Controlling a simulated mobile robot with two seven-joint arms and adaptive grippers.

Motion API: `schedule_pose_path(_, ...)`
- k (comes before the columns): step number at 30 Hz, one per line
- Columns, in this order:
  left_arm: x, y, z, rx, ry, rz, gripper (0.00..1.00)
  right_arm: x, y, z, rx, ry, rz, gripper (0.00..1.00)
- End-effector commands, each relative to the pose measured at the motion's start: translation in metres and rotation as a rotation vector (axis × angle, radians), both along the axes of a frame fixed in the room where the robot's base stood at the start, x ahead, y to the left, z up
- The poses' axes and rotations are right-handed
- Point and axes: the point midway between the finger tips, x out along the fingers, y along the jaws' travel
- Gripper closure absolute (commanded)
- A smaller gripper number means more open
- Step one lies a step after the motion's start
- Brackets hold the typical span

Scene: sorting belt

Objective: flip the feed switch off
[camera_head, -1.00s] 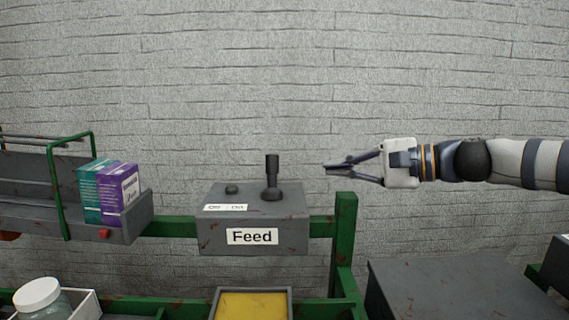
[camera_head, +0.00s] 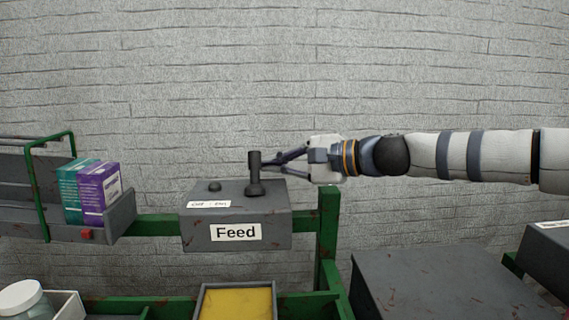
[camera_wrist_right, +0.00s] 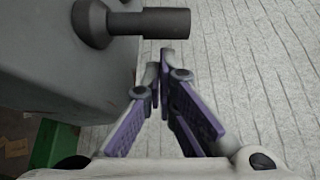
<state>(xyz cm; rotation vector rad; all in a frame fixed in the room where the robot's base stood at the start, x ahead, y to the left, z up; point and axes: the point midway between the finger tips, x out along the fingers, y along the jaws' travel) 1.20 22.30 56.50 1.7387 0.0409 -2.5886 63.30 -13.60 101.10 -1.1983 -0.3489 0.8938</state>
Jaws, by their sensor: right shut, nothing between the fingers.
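The feed switch is a black upright lever (camera_head: 255,173) on top of a grey box (camera_head: 197,232) labelled "Feed". It stands at the right part of the box top and looks close to upright. A label strip with small print lies to its left. My right gripper (camera_head: 268,163) is shut and empty, its fingertips pointing left, right beside the lever. In the right wrist view the lever (camera_wrist_right: 160,22) lies just beyond the closed fingertips (camera_wrist_right: 158,62), with a small gap showing. My left gripper is not in view.
A small dark button (camera_head: 215,187) sits on the box's left. A rack (camera_head: 118,222) at left holds teal (camera_head: 72,190) and purple (camera_head: 100,193) cartons. A white-lidded jar (camera_head: 22,297) and yellow-bottomed tray (camera_head: 236,303) are below.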

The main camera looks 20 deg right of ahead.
Motion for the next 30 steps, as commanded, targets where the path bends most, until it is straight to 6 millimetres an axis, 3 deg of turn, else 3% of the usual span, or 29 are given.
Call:
schedule_pose_path(14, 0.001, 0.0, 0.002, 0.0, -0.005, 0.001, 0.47, -0.006, 0.002, 0.0, -0.002, 0.001, 0.0, 1.0)
schedule_pose_path(30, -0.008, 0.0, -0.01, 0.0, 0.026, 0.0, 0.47, -0.009, 0.003, 0.002, -0.02, -0.09, -0.001, 1.0)
